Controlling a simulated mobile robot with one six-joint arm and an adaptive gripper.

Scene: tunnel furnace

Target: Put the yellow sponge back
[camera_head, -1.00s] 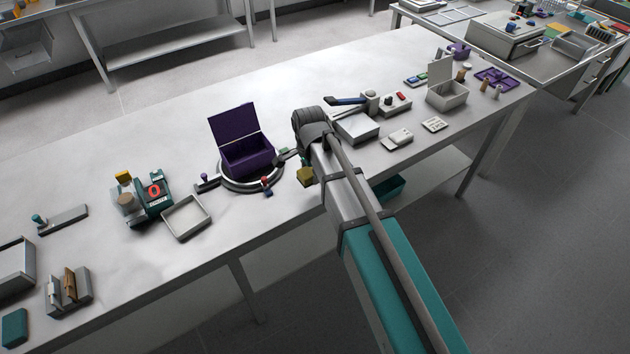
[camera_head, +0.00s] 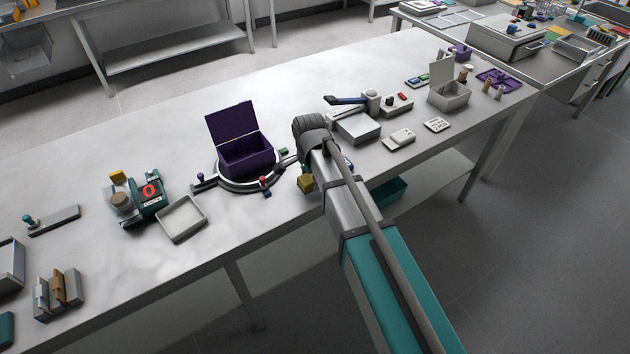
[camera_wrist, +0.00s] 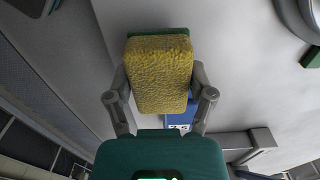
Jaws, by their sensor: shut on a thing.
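The yellow sponge (camera_wrist: 160,75) is large in the middle of the wrist view, between the two fingers of my gripper (camera_wrist: 160,98), which is shut on it. In the head view a small part of the sponge (camera_head: 305,183) shows just left of my arm, near the table's front edge. My gripper is mostly hidden behind my arm in that view. A green edge shows at the far end of the sponge in the wrist view; I cannot tell whether it belongs to the sponge.
An open purple box (camera_head: 247,163) stands on a round base left of my arm. A shallow empty tray (camera_head: 181,218) and a teal device (camera_head: 147,192) are farther left. A grey box (camera_head: 357,130) is right of my arm. A teal bin (camera_head: 388,193) is below the tabletop.

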